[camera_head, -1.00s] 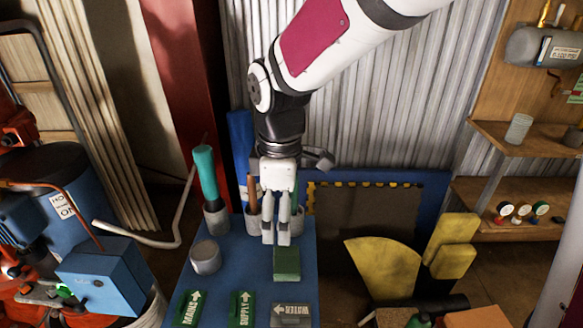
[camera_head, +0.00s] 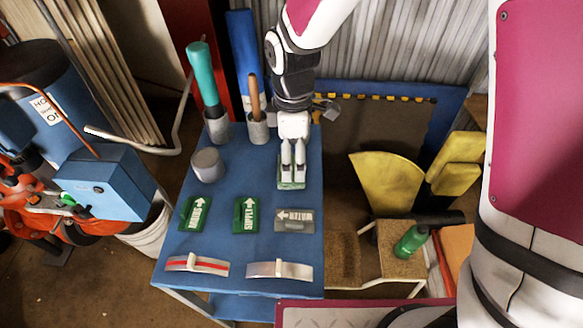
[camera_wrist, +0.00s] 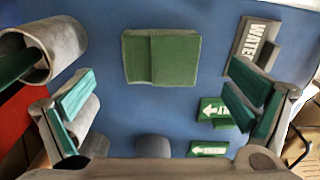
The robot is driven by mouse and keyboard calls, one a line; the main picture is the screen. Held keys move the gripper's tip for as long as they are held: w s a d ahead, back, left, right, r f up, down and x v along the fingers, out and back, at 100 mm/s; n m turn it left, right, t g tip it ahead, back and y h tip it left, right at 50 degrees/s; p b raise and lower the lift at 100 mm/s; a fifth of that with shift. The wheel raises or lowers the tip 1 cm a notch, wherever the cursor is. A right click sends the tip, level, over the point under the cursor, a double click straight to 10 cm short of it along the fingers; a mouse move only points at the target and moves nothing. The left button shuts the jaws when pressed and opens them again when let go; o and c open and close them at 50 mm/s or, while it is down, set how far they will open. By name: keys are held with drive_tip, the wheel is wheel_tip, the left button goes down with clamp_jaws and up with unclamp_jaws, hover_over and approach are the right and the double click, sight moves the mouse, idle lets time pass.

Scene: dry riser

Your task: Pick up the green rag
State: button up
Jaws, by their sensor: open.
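The green rag (camera_head: 291,172) is a folded, flat rectangle on the blue table (camera_head: 255,190), near its right edge. In the wrist view the rag (camera_wrist: 161,57) lies whole and uncovered at the top middle, ahead of and between the fingers. My gripper (camera_head: 292,165) points down above the rag, and its fingers hide part of it in the head view. In the wrist view my gripper (camera_wrist: 160,108) has its two fingers wide apart with nothing between them. I cannot tell the exact height above the rag.
A grey cylinder (camera_head: 208,165), a cup with a teal-handled tool (camera_head: 204,75) and a cup with a brown handle (camera_head: 255,97) stand left. Green signs (camera_head: 245,215), a grey water sign (camera_head: 295,220) and metal handles (camera_head: 280,270) lie nearer. Bare tabletop surrounds the rag.

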wheel_tip(320, 180, down, 5)
drive_tip(key=shift+a+r, duration=0.1)
drive_tip(key=shift+a, duration=0.05)
drive_tip(key=shift+c, duration=0.5)
drive_tip(key=c, duration=1.1)
